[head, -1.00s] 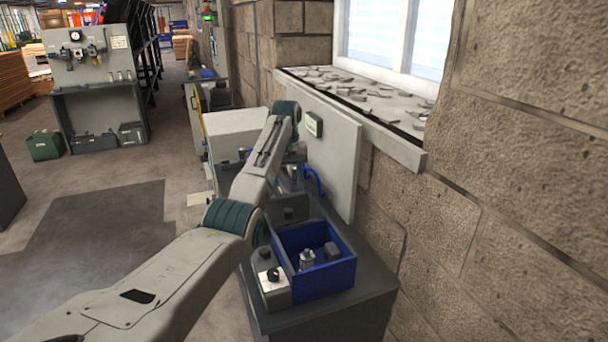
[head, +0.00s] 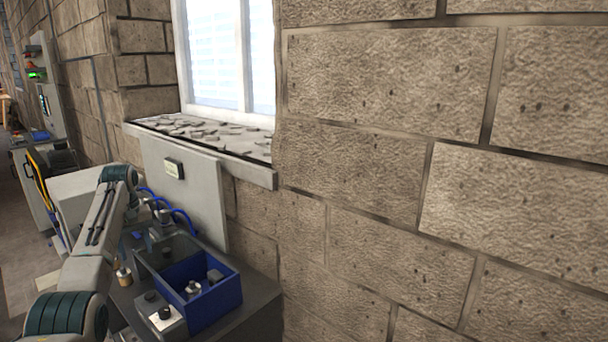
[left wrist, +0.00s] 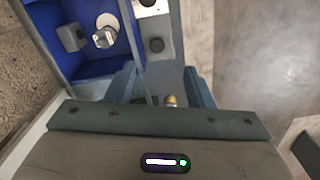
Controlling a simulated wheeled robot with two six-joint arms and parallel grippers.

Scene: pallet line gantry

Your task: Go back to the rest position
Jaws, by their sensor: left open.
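My left arm comes in from the lower left of the head view and bends down over the dark bench (head: 258,295). In the left wrist view, my left gripper (left wrist: 166,84) is open, with its two fingers apart. A small brass-topped cylinder (left wrist: 170,100) shows between the fingers, lower down; I cannot tell its distance from them. The blue bin (head: 218,303) stands beside the gripper and holds a metal fitting (head: 193,288) and a grey block (head: 215,276). The fitting (left wrist: 104,37) and block (left wrist: 71,37) also show in the left wrist view. My right gripper is not in view.
A grey box with black knobs (head: 162,320) sits against the bin's near side. An upright pale panel (head: 190,185) stands behind the bench, below the window sill (head: 225,150). A stone wall (head: 400,180) fills the right. Open floor (left wrist: 260,60) shows right in the wrist view.

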